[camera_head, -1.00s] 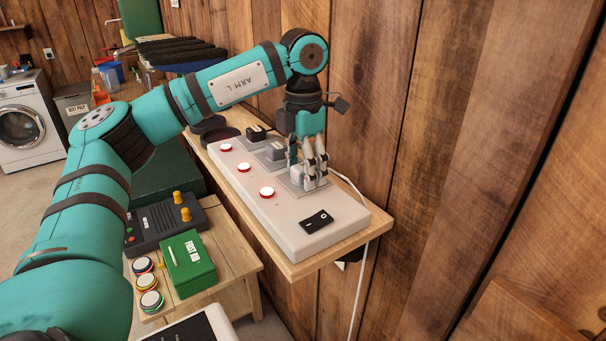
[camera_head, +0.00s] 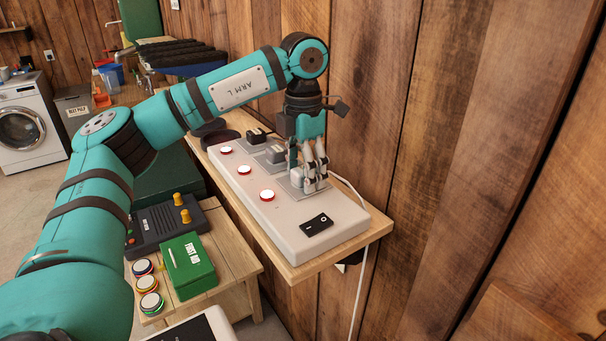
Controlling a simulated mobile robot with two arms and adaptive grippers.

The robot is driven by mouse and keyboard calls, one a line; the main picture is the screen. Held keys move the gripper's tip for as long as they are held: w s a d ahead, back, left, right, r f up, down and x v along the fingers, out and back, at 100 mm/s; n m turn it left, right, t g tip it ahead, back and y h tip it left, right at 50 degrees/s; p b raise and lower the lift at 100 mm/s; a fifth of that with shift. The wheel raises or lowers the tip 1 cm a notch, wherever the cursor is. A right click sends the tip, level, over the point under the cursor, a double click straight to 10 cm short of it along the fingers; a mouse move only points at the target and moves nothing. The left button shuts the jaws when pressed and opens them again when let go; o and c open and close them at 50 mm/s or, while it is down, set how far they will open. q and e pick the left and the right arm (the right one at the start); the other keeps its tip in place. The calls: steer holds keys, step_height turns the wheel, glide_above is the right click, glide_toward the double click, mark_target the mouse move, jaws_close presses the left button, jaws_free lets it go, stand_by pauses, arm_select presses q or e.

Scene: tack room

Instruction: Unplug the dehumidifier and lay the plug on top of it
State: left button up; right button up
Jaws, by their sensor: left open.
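A white power strip (camera_head: 290,222) lies on a wooden shelf along the wall. Its sockets hold a black plug (camera_head: 257,135), a grey plug (camera_head: 275,153) and, nearest me, a pale plug (camera_head: 297,179) partly hidden by my fingers. My left gripper (camera_head: 308,183) points down at this nearest socket, its open fingers around the pale plug; contact cannot be made out. A white cord (camera_head: 361,290) hangs over the shelf's edge. A white unit with a dark panel (camera_head: 196,328) is cut off at the bottom; I cannot tell whether it is the dehumidifier. My right gripper is not in view.
The strip has several red-ringed white buttons (camera_head: 267,196) and a black rocker switch (camera_head: 316,225). The plank wall (camera_head: 400,150) stands close to the right of my gripper. Below left, a wooden table (camera_head: 236,268) holds a green first aid box (camera_head: 189,265) and a dark device (camera_head: 165,226).

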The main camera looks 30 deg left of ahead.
arm_select(q)
jaws_close()
stand_by(0.4)
steer(key=shift+r, duration=0.15)
steer(key=shift+r+p, duration=1.15)
steer(key=shift+r, duration=0.2)
steer(key=shift+r+p, duration=1.25)
steer(key=shift+r, duration=0.3)
